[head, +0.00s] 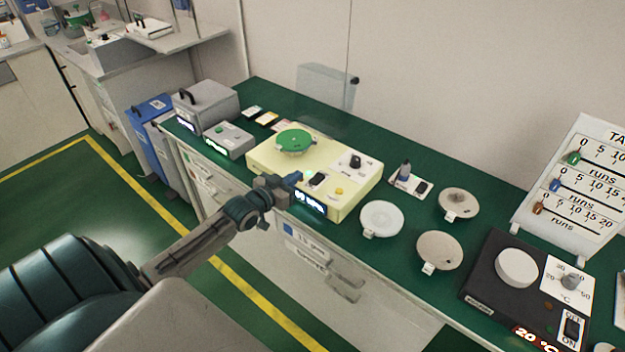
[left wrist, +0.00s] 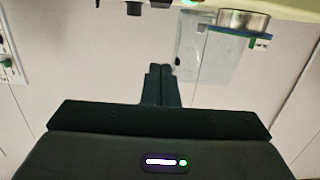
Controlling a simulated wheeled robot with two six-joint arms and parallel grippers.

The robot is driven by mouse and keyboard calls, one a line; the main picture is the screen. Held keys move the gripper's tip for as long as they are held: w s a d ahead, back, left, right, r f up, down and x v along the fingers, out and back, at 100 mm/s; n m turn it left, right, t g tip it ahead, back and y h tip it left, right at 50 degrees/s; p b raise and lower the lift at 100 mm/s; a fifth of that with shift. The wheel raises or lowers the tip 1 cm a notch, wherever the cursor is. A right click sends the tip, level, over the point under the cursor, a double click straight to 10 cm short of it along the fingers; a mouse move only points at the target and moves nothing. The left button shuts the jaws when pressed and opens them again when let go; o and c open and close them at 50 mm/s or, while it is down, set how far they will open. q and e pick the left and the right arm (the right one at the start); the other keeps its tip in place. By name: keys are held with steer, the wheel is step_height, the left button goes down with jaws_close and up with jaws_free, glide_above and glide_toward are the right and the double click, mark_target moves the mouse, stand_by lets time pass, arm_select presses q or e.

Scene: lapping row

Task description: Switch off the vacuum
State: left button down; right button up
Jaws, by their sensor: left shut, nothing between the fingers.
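A cream machine (head: 262,158) stands on the green bench top, with a green round plate (head: 295,141) on it. Its top carries a black rocker switch (head: 317,180), a black knob (head: 355,160) and a yellow button (head: 339,191). A lit display (head: 309,202) is on its front. I cannot read a vacuum label, nor tell the switch's position. My left gripper (head: 294,180) is shut and empty at the machine's front edge, just left of the rocker; contact is unclear. Its closed fingers (left wrist: 160,72) also show in the left wrist view. My right gripper is not in view.
Grey boxes (head: 228,140) stand left of the machine. Pale round discs (head: 382,218) lie to its right, then a black hotplate (head: 490,275) and a runs board (head: 575,185). A clear panel (head: 325,88) stands behind. Open floor lies left of the bench.

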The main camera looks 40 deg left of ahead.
arm_select(q)
steer(key=b, duration=0.3)
glide_above(313, 180)
steer(key=shift+s+f, duration=0.25)
steer(key=shift+f, duration=0.3)
step_height(313, 180, down, 3)
steer(key=shift+w+r, duration=0.15)
steer(key=shift+f+b, duration=0.5)
steer(key=shift+f, duration=0.1)
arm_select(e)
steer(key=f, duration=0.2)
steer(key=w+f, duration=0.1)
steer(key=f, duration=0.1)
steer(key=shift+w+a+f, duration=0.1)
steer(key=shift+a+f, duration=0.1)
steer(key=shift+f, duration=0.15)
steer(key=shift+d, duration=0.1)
